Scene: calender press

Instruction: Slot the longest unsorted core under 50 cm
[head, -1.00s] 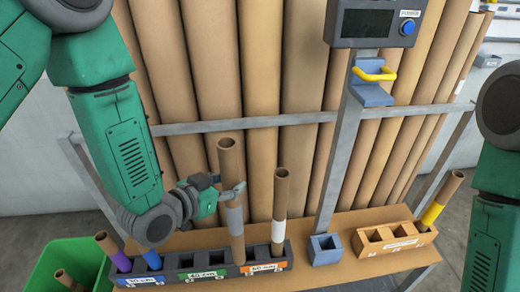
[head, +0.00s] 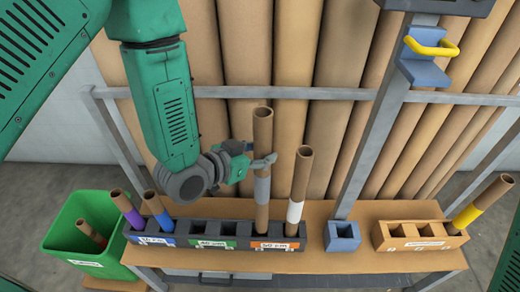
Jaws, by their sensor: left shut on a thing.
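My left gripper (head: 262,162) is shut on a brown cardboard core with a grey band (head: 262,190). The core stands near upright, its lower end at the left slot of the orange-labelled section of the dark rack (head: 200,230). I cannot tell whether it rests on the slot's bottom. A white-banded core (head: 299,190) stands beside it in the same section. A blue-banded core (head: 157,208) and a purple-banded core (head: 127,208) stand in the blue-labelled section. The green-labelled section looks empty. My right gripper is out of view.
A green bin (head: 62,232) at left holds a core with a red band (head: 91,233). A small blue-grey socket (head: 342,236) is empty. An orange-brown block (head: 410,236) at right holds a yellow-banded core (head: 480,205). Tall tubes and a grey rail (head: 310,94) stand behind.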

